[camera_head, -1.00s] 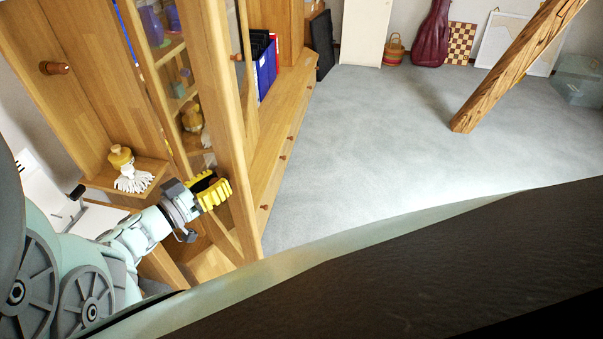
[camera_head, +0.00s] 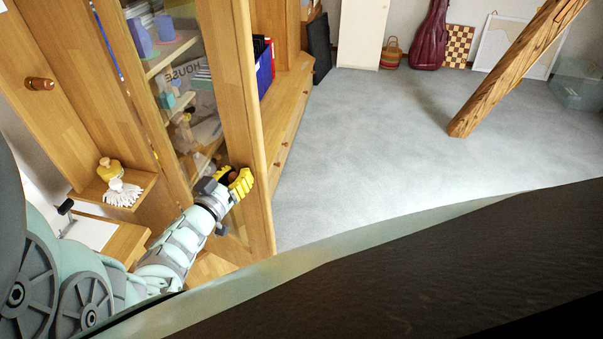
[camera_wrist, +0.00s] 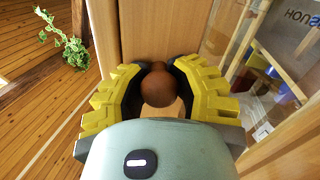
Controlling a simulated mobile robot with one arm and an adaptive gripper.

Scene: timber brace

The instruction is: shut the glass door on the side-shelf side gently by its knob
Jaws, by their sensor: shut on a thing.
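The glass door (camera_head: 235,110) has a wooden frame with a clear pane; it stands at the cabinet's side-shelf side. Its pane also shows at the upper right of the wrist view. The side shelf (camera_head: 135,188) is left of it. My gripper (camera_head: 236,182) is at the door's frame. In the wrist view, the round brown knob (camera_wrist: 158,88) sits between the yellow-padded fingers of my gripper (camera_wrist: 158,75), shut around it. In the head view the fingers partly hide the knob. I cannot tell exactly how far ajar the door is.
A yellow-brown pot-like thing (camera_head: 110,170) and a white tufted thing (camera_head: 123,193) rest on the side shelf. Blue binders (camera_head: 264,70) stand in the cabinet beyond the door. A slanted timber brace (camera_head: 500,75) stands at right. The grey floor (camera_head: 370,150) between is clear.

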